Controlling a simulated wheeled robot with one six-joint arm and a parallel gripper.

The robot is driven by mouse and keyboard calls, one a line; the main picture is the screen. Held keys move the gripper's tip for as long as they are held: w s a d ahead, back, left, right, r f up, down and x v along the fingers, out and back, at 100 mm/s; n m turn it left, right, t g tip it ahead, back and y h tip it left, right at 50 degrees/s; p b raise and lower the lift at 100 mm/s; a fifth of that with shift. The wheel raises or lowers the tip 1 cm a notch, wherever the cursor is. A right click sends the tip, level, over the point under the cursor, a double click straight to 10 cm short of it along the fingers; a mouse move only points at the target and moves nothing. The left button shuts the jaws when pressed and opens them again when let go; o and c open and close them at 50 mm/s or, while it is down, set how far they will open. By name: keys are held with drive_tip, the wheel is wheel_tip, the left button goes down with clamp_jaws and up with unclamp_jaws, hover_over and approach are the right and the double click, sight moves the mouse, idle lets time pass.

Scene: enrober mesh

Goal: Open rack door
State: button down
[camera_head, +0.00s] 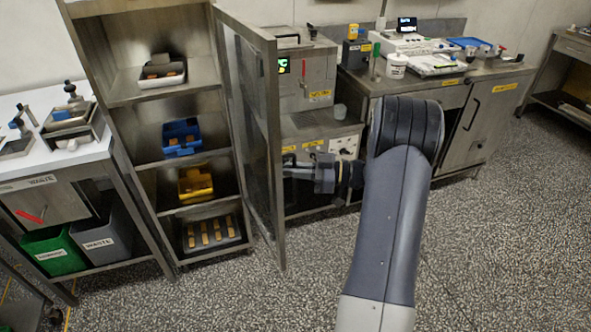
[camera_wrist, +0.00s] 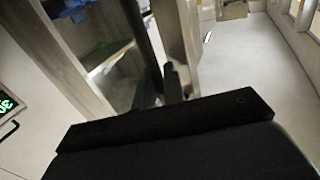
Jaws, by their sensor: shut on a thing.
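The rack (camera_head: 160,112) is a tall steel cabinet at the left of the head view. Its rack door (camera_head: 262,130) has a steel frame with a see-through panel and stands swung out from the rack's right side, so the shelves are exposed. My gripper (camera_head: 292,174) is at the door's right face, at about its lower middle height, and is shut on the door, probably at its handle. The handle itself is hidden. In the wrist view, my gripper's fingers (camera_wrist: 162,92) meet a steel upright of the door (camera_wrist: 180,40) above the dark gripper body.
The rack shelves hold a grey bin (camera_head: 162,72), a blue bin (camera_head: 182,138), a yellow bin (camera_head: 195,186) and a tray of bars (camera_head: 211,233). A waste table (camera_head: 50,165) stands left. A steel machine (camera_head: 305,70) and counter (camera_head: 480,75) stand behind. Speckled floor (camera_head: 500,240) is clear at right.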

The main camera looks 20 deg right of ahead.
drive_tip(key=shift+w, duration=0.1)
drive_tip(key=c, duration=1.6)
unclamp_jaws()
drive_tip(key=shift+c, duration=0.2)
drive_tip(key=b+v, duration=0.1)
drive_tip(key=v, duration=0.9)
drive_tip(key=shift+d, duration=0.3)
